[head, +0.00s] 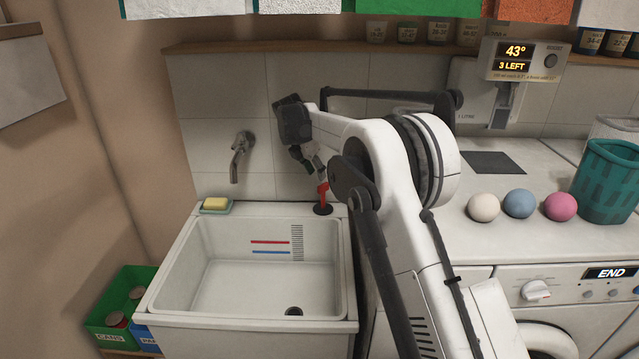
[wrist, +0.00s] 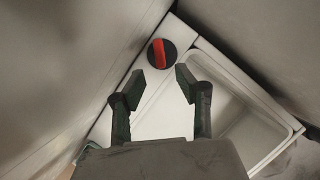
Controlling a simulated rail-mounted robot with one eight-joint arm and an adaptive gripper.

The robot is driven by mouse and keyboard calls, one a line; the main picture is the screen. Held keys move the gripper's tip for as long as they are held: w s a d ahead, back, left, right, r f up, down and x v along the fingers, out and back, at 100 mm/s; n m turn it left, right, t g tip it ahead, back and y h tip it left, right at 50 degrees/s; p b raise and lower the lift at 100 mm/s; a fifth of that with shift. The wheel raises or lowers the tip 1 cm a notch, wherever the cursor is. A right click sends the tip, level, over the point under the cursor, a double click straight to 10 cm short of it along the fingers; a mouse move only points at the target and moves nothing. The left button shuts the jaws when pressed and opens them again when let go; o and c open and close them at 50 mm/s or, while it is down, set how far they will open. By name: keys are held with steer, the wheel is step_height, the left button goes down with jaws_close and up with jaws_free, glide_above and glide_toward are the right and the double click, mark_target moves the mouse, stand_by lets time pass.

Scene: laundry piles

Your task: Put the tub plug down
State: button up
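The tub plug (head: 323,200) is a black disc with an upright red handle. It rests on the back ledge of the white tub (head: 165,290), near the back right corner. In the wrist view the plug (wrist: 161,53) lies just beyond my fingertips, with its red handle across the disc. My gripper (wrist: 160,82) is open and empty, its two fingers spread apart. In the head view my gripper (head: 318,168) hangs just above the red handle. The tub's dark drain hole (head: 293,311) is open at the front right of its floor.
A wall tap (head: 240,155) and a yellow soap on a dish (head: 215,204) are to the left. The tub has red and blue lines and a scale on its back wall. Three balls (head: 519,203) and a teal basket (head: 606,182) stand on the right counter.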

steer(key=shift+v, duration=1.15)
